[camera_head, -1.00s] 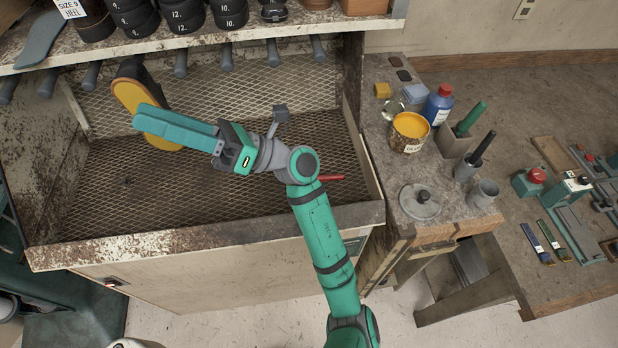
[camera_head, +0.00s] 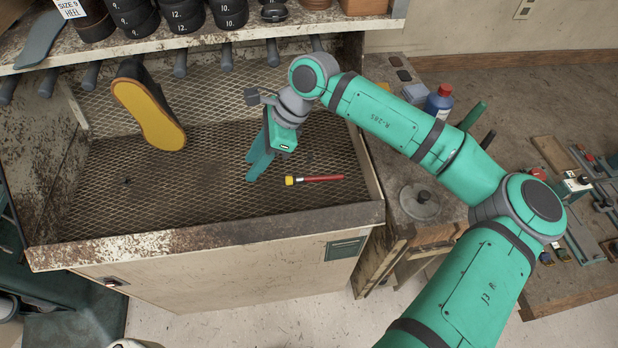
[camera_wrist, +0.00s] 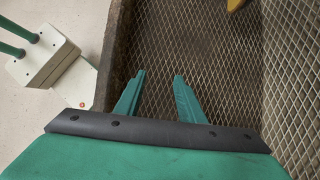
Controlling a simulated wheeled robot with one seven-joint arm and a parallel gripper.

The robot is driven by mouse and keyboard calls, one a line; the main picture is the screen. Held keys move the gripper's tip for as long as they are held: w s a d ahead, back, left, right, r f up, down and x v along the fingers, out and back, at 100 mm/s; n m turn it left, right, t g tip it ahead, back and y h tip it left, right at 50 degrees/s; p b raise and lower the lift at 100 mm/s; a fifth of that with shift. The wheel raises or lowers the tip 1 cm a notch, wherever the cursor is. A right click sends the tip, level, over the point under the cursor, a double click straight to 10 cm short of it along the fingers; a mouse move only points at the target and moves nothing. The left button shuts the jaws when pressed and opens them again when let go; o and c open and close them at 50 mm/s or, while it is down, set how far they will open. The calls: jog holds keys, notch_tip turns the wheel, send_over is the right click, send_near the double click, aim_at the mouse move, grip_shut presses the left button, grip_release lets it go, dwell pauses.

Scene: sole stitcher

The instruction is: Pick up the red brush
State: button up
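The red brush (camera_head: 318,179) lies on the mesh floor of the bench tray (camera_head: 205,239), toward its right side. It has a red handle pointing right and a yellow end at the left. My gripper (camera_head: 252,170) points down over the tray, just left of the brush's yellow end and apart from it. In the wrist view my gripper (camera_wrist: 156,76) shows two green fingers spread apart, with only mesh between them. I cannot make out the brush in the wrist view.
A shoe with a yellow sole (camera_head: 148,115) hangs at the tray's back left. A shelf (camera_head: 160,43) with black rolls runs above the back. At right, a side table holds a lidded grey dish (camera_head: 420,202) and a blue bottle (camera_head: 438,103).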

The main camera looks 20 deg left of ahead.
aim_at(327, 176)
jog(key=w+d+t+h, duration=0.45)
jog(key=w+d, duration=0.65)
jog(key=d, duration=0.3)
jog(key=shift+g+h, duration=0.35)
jog(key=shift+h, duration=0.1)
notch_tip(327, 176, down, 10)
jog(key=shift+w+a+f, duration=0.1)
jog(key=shift+f, duration=0.1)
jog(key=shift+c, duration=0.4)
grip_shut()
